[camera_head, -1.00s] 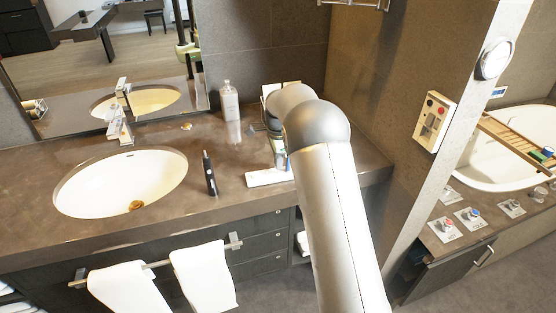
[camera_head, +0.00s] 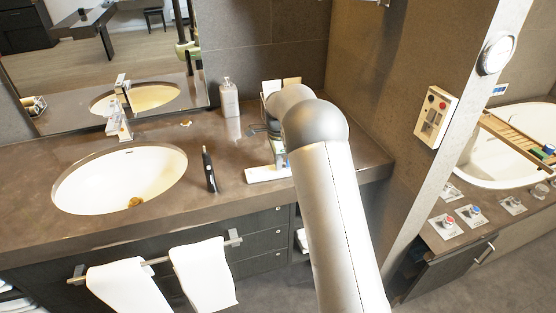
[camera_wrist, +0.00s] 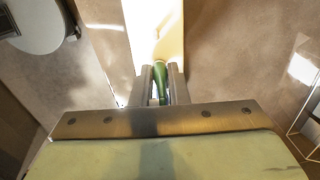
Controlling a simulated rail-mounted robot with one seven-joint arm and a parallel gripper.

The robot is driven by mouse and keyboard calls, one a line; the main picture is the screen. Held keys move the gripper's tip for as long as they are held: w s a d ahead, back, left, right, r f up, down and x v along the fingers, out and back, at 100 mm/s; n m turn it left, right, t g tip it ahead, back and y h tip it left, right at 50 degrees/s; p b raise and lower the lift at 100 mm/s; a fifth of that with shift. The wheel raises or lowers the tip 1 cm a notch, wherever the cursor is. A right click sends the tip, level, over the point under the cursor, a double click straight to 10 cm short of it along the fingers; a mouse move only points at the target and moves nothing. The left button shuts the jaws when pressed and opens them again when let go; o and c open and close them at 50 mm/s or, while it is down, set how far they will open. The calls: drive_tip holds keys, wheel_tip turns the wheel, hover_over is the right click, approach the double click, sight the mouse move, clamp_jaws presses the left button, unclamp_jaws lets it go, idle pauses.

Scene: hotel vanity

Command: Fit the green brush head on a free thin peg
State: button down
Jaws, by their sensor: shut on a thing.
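The green brush head (camera_wrist: 161,82) is between the fingers of my gripper (camera_wrist: 160,72) in the wrist view, with its long side running along the fingers. The gripper is shut on it. Past the fingertips lies a pale, brightly lit flat piece (camera_wrist: 150,18). In the head view a white flat base (camera_head: 267,174) lies on the counter just below my gripper, which my arm mostly hides. I cannot make out any thin pegs in either view, nor whether the brush head touches anything.
A dark upright toothbrush handle (camera_head: 209,169) stands left of the white base. The sink (camera_head: 120,180) is further left. A soap bottle (camera_head: 229,99) stands behind, near the mirror. The side wall (camera_head: 370,80) rises to the right.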

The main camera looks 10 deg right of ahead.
drive_tip(key=shift+f, duration=0.2)
drive_tip(key=c, duration=1.3)
unclamp_jaws()
drive_tip(key=shift+r, duration=0.15)
drive_tip(key=r, duration=1.1)
drive_tip(key=s+r+b, duration=0.1)
drive_tip(key=r, duration=0.5)
